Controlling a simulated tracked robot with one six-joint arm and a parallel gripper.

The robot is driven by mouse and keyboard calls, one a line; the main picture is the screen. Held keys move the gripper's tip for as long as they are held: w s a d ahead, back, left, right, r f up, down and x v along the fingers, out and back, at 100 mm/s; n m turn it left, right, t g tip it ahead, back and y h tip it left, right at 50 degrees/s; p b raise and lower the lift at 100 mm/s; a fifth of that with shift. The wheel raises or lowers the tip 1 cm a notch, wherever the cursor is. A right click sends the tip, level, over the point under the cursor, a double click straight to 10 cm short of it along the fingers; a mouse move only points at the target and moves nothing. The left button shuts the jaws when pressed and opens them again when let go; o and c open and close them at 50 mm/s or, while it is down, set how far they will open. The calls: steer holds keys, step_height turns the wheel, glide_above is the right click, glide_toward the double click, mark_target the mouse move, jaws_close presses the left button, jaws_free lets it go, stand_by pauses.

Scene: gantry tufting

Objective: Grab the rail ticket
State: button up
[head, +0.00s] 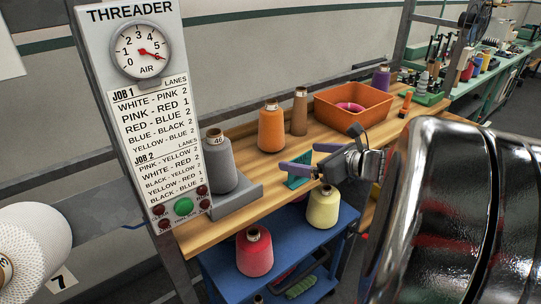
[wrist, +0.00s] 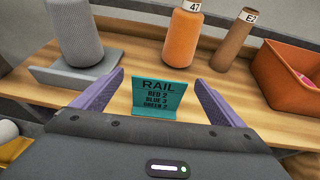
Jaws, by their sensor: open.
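The rail ticket (wrist: 160,97) is a teal card on a small foot, standing on the wooden bench, with RAIL and several lines of dark text on its face. In the head view the ticket (head: 297,176) is partly hidden by my gripper (head: 298,157). My gripper is open, with its two purple fingers spread. In the wrist view my gripper (wrist: 160,85) has one finger on each side of the ticket, with clear gaps to both. The ticket stands between the fingers and is not held.
A grey cone (head: 219,163) on a grey stand is left of the ticket. An orange cone (head: 271,128), a brown tube (head: 299,112) and an orange bin (head: 356,104) stand behind. Yellow (head: 323,208) and red (head: 254,253) cones are on the blue cart below.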

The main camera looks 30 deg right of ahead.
steer(key=shift+x, duration=1.15)
steer(key=shift+c, duration=0.4)
steer(key=c, duration=1.3)
steer(key=shift+r, duration=0.1)
step_height(320, 180, up, 10)
steer(key=shift+f, duration=0.1)
